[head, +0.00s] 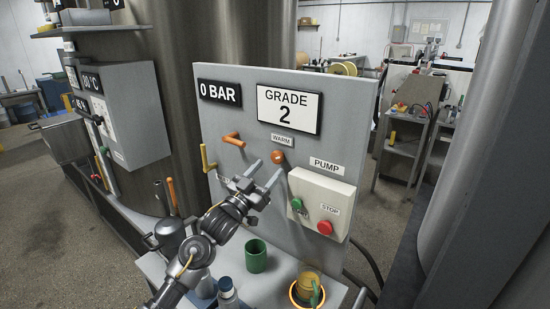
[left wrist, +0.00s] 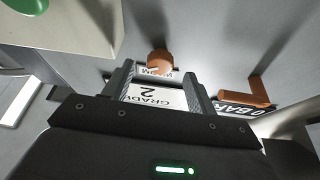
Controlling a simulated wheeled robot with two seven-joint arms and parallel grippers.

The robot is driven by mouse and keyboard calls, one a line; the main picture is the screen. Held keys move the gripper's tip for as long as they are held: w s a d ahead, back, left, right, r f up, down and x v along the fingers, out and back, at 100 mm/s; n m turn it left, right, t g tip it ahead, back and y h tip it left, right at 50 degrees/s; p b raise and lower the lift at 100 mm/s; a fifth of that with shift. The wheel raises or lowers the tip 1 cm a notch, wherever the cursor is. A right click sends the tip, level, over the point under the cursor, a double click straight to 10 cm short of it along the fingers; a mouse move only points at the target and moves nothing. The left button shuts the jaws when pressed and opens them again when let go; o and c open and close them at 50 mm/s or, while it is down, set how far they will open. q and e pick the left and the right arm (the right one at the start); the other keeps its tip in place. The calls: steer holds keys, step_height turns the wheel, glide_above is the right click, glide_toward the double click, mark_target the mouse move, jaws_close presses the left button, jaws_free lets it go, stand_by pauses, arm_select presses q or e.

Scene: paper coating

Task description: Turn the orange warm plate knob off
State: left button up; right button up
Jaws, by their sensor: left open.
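The orange warm plate knob (head: 278,157) sits on the grey panel (head: 345,105), just below the WARM label (head: 281,140). My left gripper (head: 268,168) is open in front of the panel, with its fingers pointing up toward the knob. In the left wrist view the orange knob (left wrist: 160,60) shows between the two open fingertips (left wrist: 157,72), at their far end. I cannot tell whether the fingers touch it. A yellowish pot (head: 308,284) stands on the warm plate, whose orange ring (head: 294,296) glows at the bottom right. My right gripper is not in view.
An orange lever (head: 234,139) and a yellow lever (head: 207,158) are left of the knob. The pump box (head: 322,190) with green and red buttons sticks out at the right. A green cup (head: 256,256) and a bottle (head: 228,294) stand on the shelf below.

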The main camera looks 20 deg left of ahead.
mark_target(275, 160)
arm_select(q)
steer(key=shift+p+x, duration=0.5)
steer(key=shift+x, duration=1.75)
steer(key=shift+r, duration=0.1)
steer(key=c, duration=1)
